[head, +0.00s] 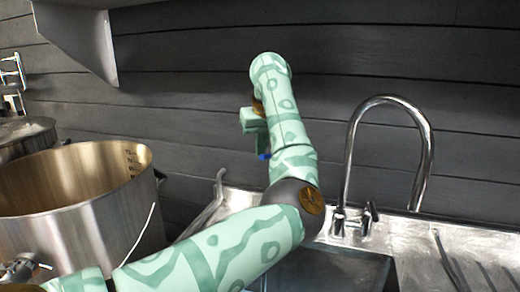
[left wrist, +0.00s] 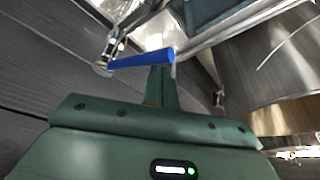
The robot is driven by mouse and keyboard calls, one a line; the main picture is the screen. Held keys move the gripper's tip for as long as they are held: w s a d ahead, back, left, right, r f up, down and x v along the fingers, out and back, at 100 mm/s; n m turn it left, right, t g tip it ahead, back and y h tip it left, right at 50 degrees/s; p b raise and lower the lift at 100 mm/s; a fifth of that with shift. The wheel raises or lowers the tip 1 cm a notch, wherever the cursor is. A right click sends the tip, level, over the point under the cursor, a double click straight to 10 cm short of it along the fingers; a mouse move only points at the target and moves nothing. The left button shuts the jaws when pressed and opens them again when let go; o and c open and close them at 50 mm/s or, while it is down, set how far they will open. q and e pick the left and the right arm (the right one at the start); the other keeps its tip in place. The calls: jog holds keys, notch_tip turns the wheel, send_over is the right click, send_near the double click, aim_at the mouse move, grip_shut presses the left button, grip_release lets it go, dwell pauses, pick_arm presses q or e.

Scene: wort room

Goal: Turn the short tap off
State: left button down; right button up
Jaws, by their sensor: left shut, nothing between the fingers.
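The short tap shows in the left wrist view as a chrome body (left wrist: 107,53) with a blue lever (left wrist: 138,60) sticking out sideways from it. In the head view only a bit of the blue lever (head: 264,157) shows; my left arm hides the tap's body. My left gripper (head: 260,147) is shut and empty, at the lever, with its finger tips (left wrist: 161,76) close by the lever's free end. I cannot tell if they touch. My right gripper is in neither view.
A tall curved chrome tap (head: 352,140) stands at the sink (head: 335,272), right of my arm. A large steel pot (head: 90,235) stands at the left, with another pot (head: 28,130) behind it. A grey bracket (head: 80,35) hangs on the dark plank wall.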

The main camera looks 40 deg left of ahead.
pick_arm(q)
jog(key=shift+w+d+f+b, duration=0.1)
jog(key=shift+w+d+b, duration=0.1)
jog(key=shift+d, duration=0.4)
jog(key=shift+w+d+b, duration=0.1)
jog(key=shift+d+b, duration=0.1)
jog(key=shift+d, duration=0.35)
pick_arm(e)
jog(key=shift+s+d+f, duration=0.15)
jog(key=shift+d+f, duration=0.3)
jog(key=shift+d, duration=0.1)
pick_arm(q)
jog(key=shift+d, duration=0.1)
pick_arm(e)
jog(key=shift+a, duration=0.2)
